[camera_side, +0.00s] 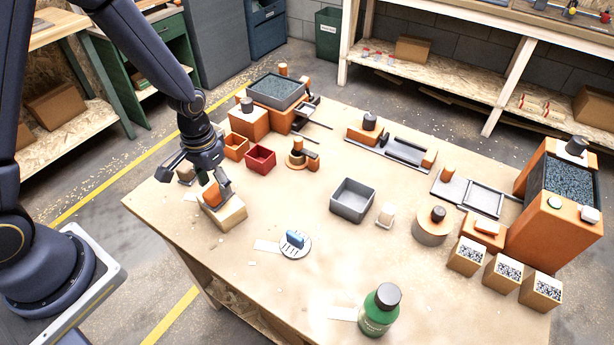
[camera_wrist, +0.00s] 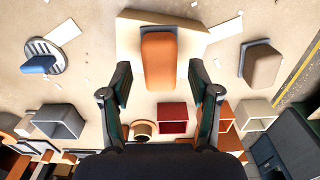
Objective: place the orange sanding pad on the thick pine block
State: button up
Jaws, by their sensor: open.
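The orange sanding pad (camera_side: 212,195) lies over the top of the thick pine block (camera_side: 231,215), near the table's left edge. In the wrist view the pad (camera_wrist: 159,60) overlaps the pale block (camera_wrist: 130,35) and reaches past its lower edge in the picture; I cannot tell whether it lies fully flat. My gripper (camera_side: 198,176) is just above the pad, pointing down. In the wrist view its fingers (camera_wrist: 160,80) are spread wide, one on each side of the pad, with clear gaps. The gripper holds nothing.
A blue sponge (camera_side: 295,239) sits on a round slotted disc. A beige pad (camera_wrist: 263,64) lies right of the block in the wrist view. Red (camera_side: 261,158) and grey (camera_side: 352,200) bins stand beyond. A green bottle (camera_side: 379,310) is at the front. Table between is mostly clear.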

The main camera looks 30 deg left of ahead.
notch_tip(320, 180, up, 10)
notch_tip(320, 180, up, 12)
jog(key=t, duration=0.3)
send_over(215, 188)
jog(key=s, duration=0.6)
jog(key=s+r+t, duration=0.2)
jog(key=s+r, duration=0.2)
jog(key=s, duration=0.2)
jog(key=shift+a+t, duration=0.3)
jog(key=shift+a, duration=0.15)
